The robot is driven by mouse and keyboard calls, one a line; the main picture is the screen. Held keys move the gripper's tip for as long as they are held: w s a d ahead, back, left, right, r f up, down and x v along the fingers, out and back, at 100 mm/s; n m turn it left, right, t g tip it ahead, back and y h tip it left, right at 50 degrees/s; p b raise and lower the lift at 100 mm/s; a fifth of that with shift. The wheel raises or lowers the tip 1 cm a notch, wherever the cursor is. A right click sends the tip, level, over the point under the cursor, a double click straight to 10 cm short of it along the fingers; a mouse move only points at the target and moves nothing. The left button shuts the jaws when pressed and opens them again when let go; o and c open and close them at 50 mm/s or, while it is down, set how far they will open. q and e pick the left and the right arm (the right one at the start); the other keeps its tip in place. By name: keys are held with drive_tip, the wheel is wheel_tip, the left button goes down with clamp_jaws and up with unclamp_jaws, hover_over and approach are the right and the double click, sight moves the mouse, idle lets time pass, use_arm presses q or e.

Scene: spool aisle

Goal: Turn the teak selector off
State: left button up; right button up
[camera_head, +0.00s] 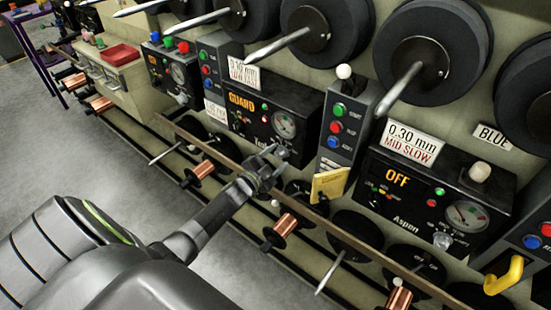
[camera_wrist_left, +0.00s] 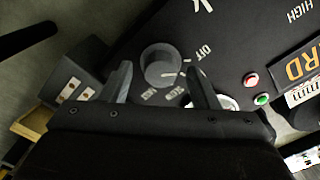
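The teak box (camera_head: 300,102) is a black control box whose display (camera_head: 240,101) reads GUARD. Its nameplate is partly legible, starting "Te". My left gripper (camera_head: 272,155) is at its lower front and largely hides the selector there. In the left wrist view the selector (camera_wrist_left: 158,62) is a round grey knob with a pale pointer mark facing right. The fingers of my left gripper (camera_wrist_left: 162,82) are open, one on each side of the knob, with a visible gap; I cannot tell whether either touches it. My right gripper is not in view.
A grey button post (camera_head: 345,125) stands right of the teak box, with a yellow tag (camera_head: 329,184) below it. The Aspen box (camera_head: 405,190), reading OFF, is further right. A rail (camera_head: 350,237) with copper spools (camera_head: 286,225) runs below. Floor at left is clear.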

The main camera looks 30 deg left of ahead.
use_arm(q)
drive_tip(key=shift+s, duration=0.1)
drive_tip(key=s+a+b, duration=0.1)
drive_tip(key=s+b, duration=0.1)
drive_tip(key=s, duration=1.5)
drive_tip(key=shift+a, duration=0.2)
drive_tip(key=shift+s, duration=0.1)
drive_tip(key=s+a+f+n+g+y, duration=0.1)
drive_tip(key=s+f+n+g+y, duration=0.25)
drive_tip(key=f, duration=0.95)
drive_tip(key=s+a+f+n+g, duration=0.1)
drive_tip(key=s+f+n+g, duration=0.25)
drive_tip(key=s+f, duration=0.6)
drive_tip(key=s+d+f+n+g, duration=0.1)
drive_tip(key=s+d+f+g, duration=0.2)
drive_tip(key=s+f, duration=0.3)
drive_tip(key=s+d+f+n+g+h, duration=0.1)
drive_tip(key=s+d+f+g, duration=0.2)
drive_tip(key=s+f, duration=0.4)
drive_tip(key=s+d+f+n+g, duration=0.2)
drive_tip(key=s+d+f, duration=0.3)
drive_tip(key=s, duration=0.5)
drive_tip(key=shift+f+g, duration=0.75)
drive_tip(key=shift+g, duration=0.15)
